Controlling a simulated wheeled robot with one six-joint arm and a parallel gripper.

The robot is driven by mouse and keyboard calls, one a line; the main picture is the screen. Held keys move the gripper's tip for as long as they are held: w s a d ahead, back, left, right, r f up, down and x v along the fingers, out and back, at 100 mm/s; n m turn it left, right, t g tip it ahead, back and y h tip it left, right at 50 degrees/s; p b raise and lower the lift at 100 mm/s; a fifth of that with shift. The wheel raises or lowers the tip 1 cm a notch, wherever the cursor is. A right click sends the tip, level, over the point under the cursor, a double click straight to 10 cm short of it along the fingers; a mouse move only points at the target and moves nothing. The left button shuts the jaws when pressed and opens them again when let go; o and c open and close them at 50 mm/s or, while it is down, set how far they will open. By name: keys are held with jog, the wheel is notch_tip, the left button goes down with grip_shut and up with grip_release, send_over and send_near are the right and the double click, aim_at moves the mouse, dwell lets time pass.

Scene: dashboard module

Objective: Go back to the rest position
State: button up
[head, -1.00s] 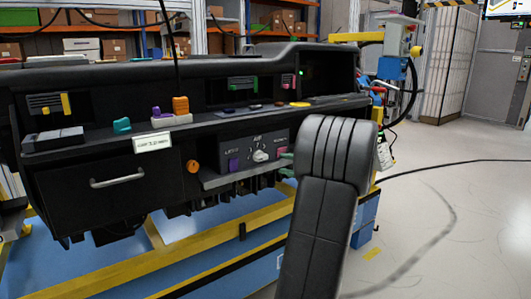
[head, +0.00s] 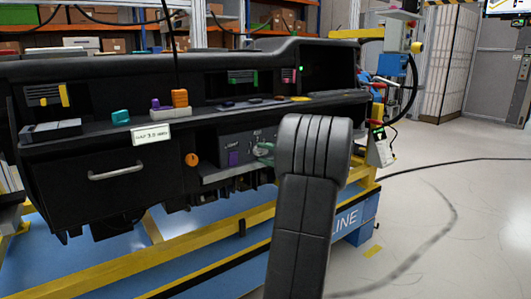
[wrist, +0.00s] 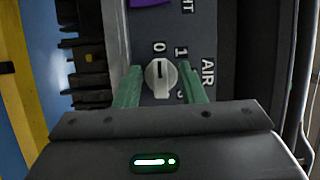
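My gripper (wrist: 160,72) is open at the AIR panel (wrist: 215,75) in the wrist view. Its two green fingers stand on either side of a white round knob (wrist: 160,78), with a visible gap on each side. The knob's dark mark points near the 0, and a 1 is printed to its right. In the head view my gripper (head: 264,151) is in front of the centre panel (head: 233,144), and my dark arm hides the panel's right part. The knob is mostly covered by the fingers there.
The black dashboard (head: 60,140) has a drawer with a grey handle (head: 117,170), an orange knob (head: 192,160) and coloured blocks on its shelf. It rests on a yellow frame (head: 130,270). A cable lies on the open floor (head: 440,210) at right.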

jog(key=m+y+p, duration=0.1)
jog(key=m, duration=0.2)
jog(key=shift+d+t, duration=0.15)
jog(key=shift+t, duration=0.15)
jog(key=m+t+p, duration=0.1)
jog(key=m, duration=0.2)
jog(key=shift+y+p, duration=0.3)
jog(key=m+t+p, duration=0.1)
jog(key=m, duration=0.2)
jog(key=m+t+p, duration=0.1)
jog(key=m, duration=0.1)
jog(key=shift+r+m+t, duration=0.1)
jog(key=shift+m+t, duration=0.2)
jog(key=shift+m, duration=0.1)
jog(key=m+t+h+p, duration=0.1)
jog(key=m, duration=0.2)
jog(key=m+t+h+p, duration=0.1)
jog(key=m+t+p, duration=0.1)
jog(key=m, duration=0.2)
jog(key=shift+s+p, duration=0.1)
jog(key=shift+p, duration=0.2)
jog(key=m+t+h+p, duration=0.1)
jog(key=m+p, duration=0.1)
jog(key=m, duration=0.1)
jog(key=shift+m+h, duration=0.3)
jog(key=shift+m, duration=0.1)
jog(key=shift+f+m+t+h+p, duration=0.2)
jog(key=shift+m+t+h+p, duration=0.15)
jog(key=shift+m, duration=0.45)
